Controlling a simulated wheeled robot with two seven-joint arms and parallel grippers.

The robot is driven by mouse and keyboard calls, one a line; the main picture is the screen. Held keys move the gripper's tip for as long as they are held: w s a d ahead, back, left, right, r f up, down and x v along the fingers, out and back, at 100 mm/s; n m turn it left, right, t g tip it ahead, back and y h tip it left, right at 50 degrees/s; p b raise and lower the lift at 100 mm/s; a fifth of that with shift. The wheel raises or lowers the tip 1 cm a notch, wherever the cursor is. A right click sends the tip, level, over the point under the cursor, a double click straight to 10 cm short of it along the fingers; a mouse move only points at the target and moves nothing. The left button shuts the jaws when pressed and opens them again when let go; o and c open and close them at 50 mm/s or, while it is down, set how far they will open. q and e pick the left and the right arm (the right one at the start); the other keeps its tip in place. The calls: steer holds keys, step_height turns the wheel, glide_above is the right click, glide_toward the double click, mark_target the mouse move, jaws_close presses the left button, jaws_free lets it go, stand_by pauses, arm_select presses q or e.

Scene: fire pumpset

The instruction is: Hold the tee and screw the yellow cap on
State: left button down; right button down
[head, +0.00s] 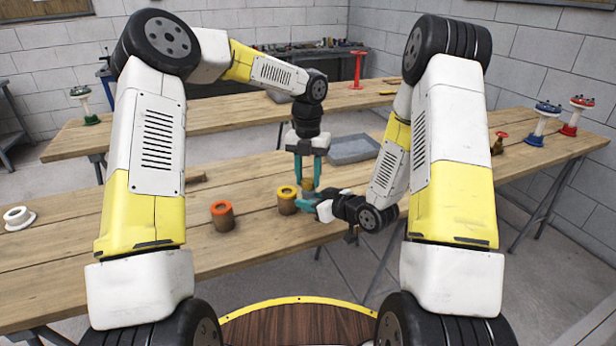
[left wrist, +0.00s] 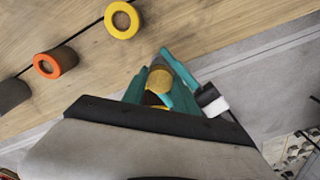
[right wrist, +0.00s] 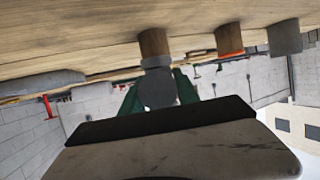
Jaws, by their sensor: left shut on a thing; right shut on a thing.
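My left gripper (head: 307,165) points down over the front table. It is shut on a small yellow-brown round piece (head: 307,184), which looks like the yellow cap. The piece also shows between the teal fingers in the left wrist view (left wrist: 159,80). My right gripper (head: 320,207) reaches in from the right, close below and touching or nearly touching the left fingertips. It is shut on a plain grey piece (right wrist: 158,88), likely the tee. The fingers hide most of both pieces, and I cannot tell whether cap and tee are joined.
A yellow-rimmed brown cylinder (head: 287,202) stands just left of the grippers, an orange-rimmed one (head: 222,216) farther left. A white flanged piece (head: 18,218) lies at the far left. A grey tray (head: 352,150) lies behind the grippers. Red, blue and green valve stands are farther off.

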arm_select(q)
steer(key=m, duration=0.4)
steer(key=shift+m, duration=0.4)
steer(key=c, duration=1)
jaws_free()
steer(key=shift+o, duration=0.2)
steer(key=shift+w+r, duration=0.15)
steer(key=shift+r, duration=2.1)
steer(key=shift+c, duration=0.5)
